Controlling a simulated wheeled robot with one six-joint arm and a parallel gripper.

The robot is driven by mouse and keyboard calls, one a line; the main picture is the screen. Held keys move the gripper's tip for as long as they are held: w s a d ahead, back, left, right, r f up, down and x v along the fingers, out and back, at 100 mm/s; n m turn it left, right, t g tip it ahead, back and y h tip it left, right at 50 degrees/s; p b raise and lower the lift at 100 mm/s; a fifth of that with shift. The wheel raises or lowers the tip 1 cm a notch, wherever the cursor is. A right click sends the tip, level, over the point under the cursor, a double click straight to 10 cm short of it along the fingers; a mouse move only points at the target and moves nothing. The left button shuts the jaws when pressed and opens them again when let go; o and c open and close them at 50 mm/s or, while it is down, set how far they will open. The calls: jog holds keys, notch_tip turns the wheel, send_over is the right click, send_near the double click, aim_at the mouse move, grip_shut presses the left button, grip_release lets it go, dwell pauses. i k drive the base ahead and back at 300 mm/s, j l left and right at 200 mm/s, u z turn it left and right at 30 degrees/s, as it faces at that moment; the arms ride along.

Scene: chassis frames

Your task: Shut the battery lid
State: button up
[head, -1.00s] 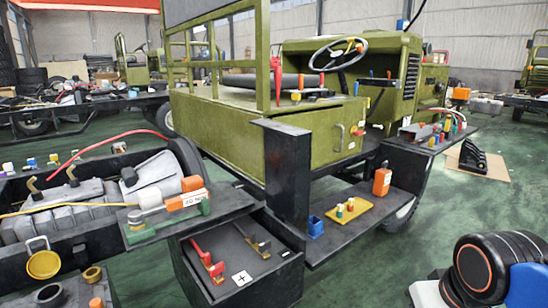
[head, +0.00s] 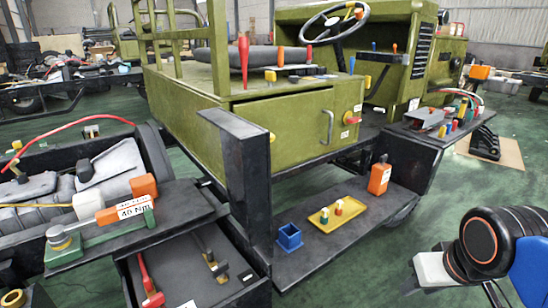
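A dark open box (head: 240,297) at the bottom, left of centre, holds a red clamp or lever (head: 148,284) and a brass-coloured one (head: 210,258). It looks like the battery box, and a white label is partly visible inside. A tall black panel (head: 245,175) stands upright beside it, in front of the green vehicle body; I cannot tell for sure whether this is the lid. My arm (head: 490,245) shows at the lower right, well apart from the box.
Green floor between the shelf and my arm is clear.

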aim_at(245, 146)
jog(key=i+l+u, duration=0.15)
jog(key=i+l, duration=1.2)
jog(key=u, duration=0.4)
jog(key=l+u, duration=0.1)
jog(key=u, duration=0.75)
jog(key=l+u, duration=0.15)
jog(key=u, duration=0.7)
jog(key=i+l, duration=0.05)
